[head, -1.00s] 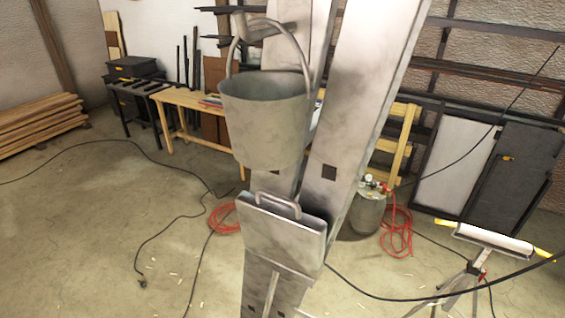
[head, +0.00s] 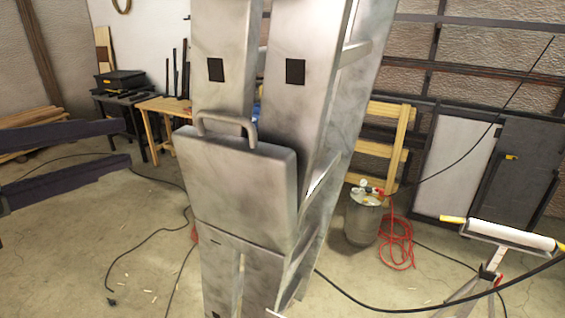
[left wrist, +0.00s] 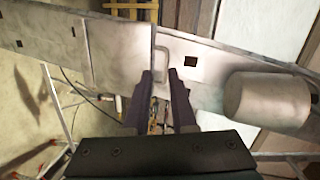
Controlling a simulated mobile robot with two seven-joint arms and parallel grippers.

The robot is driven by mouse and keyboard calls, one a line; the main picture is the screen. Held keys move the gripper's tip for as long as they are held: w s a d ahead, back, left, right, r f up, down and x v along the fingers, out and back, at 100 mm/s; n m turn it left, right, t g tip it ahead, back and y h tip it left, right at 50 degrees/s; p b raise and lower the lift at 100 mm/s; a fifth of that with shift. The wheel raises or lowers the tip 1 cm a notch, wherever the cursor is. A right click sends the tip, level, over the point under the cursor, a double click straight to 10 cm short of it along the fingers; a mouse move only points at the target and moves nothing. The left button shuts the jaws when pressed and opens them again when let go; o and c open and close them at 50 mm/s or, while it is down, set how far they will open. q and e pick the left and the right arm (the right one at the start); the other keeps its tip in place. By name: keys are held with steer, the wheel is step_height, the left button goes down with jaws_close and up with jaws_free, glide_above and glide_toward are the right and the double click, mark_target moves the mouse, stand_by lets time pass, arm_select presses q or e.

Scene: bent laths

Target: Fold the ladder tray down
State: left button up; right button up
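The grey metal ladder (head: 305,110) stands upright in the middle of the head view. Its tray (head: 240,185) is a flat panel standing up against the ladder's front, with a loop handle (head: 226,122) on its top edge. My left gripper (head: 125,143) comes in from the left with two dark fingers spread apart and empty, left of the tray and not touching it. In the left wrist view the open fingers (left wrist: 162,75) point towards the handle (left wrist: 163,62), beside the tray plate (left wrist: 118,47). A bucket (left wrist: 268,103) also shows there. My right gripper is not seen.
A wooden workbench (head: 160,108) stands behind at left. A roller stand (head: 500,240) is at far right. Black cables cross the concrete floor, which has open room at left.

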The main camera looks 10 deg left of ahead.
mark_target(218, 119)
arm_select(q)
steer(key=w+d+m, duration=0.1)
steer(key=w, duration=0.2)
steer(key=w+d+m+h+p, duration=0.1)
steer(key=w+d, duration=0.1)
steer(key=w+d+m+h+p, duration=0.1)
steer(key=w+d, duration=0.1)
steer(key=w, duration=0.1)
steer(key=shift+w+f, duration=0.35)
steer(key=shift+f, duration=0.05)
steer(key=shift+w+d+f, duration=0.15)
steer(key=shift+w+d, duration=0.15)
steer(key=shift+w, duration=0.35)
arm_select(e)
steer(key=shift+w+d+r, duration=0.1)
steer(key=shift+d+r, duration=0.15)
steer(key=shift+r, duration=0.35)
arm_select(q)
jaws_close()
steer(key=shift+f, duration=0.1)
